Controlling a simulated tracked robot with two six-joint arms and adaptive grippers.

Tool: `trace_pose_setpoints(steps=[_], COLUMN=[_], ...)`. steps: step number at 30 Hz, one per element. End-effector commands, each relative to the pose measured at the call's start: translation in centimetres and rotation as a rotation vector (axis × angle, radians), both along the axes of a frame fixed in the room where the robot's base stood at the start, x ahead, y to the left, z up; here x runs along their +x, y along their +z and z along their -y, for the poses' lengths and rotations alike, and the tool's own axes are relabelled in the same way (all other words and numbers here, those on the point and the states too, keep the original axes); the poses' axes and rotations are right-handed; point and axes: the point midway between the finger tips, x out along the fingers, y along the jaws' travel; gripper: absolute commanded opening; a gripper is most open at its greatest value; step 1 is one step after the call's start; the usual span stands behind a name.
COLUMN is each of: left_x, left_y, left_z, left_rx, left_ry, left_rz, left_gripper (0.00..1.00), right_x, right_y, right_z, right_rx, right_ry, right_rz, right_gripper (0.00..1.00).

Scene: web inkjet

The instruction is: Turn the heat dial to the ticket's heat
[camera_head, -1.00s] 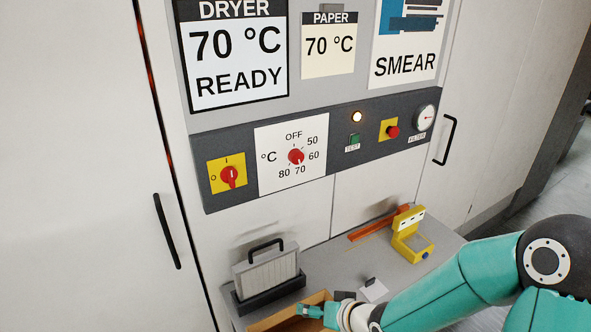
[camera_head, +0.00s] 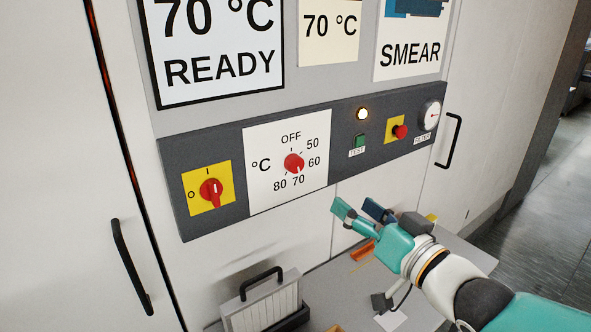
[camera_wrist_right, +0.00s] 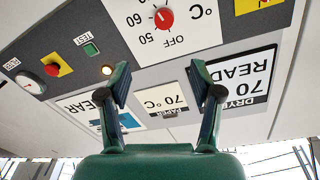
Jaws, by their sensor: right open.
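The heat dial is a red knob (camera_head: 293,162) on a white plate (camera_head: 262,190) marked OFF, 50, 60, 70 and 80. Its small pointer mark seems to face the lower right, near 70, but is too small to read surely. The dial also shows upside down at the top of the right wrist view (camera_wrist_right: 164,17). The cream ticket (camera_head: 329,32) reads 70 °C. My right gripper (camera_head: 356,208) is open and empty, below and right of the dial, apart from it. Its two fingers also frame the right wrist view (camera_wrist_right: 161,84). My left gripper is not in view.
A red switch (camera_head: 211,192) on yellow sits left of the dial. A lamp (camera_head: 362,114), green TEST button (camera_head: 360,140), red button (camera_head: 400,132) and gauge (camera_head: 431,115) sit right. The READY display (camera_head: 220,65) is above. A handled block (camera_head: 262,305) stands on the shelf below.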

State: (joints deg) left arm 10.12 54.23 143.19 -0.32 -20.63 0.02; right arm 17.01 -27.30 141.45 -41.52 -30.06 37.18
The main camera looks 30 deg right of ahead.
Motion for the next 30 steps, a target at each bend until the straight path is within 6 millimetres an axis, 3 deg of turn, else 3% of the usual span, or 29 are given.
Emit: trace_pose_setpoints(steps=[21, 30], left_x=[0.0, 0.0], left_y=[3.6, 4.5], left_z=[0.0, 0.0], left_rx=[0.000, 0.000], left_ry=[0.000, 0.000], left_rz=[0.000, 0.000], left_gripper=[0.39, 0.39], right_x=[13.7, 16.7], right_y=[0.1, 0.0], right_z=[-2.2, -2.4], right_rx=[0.001, 0.001], right_ry=[0.032, 0.031], right_rz=[-0.005, -0.004], right_gripper=[0.64, 0.64])
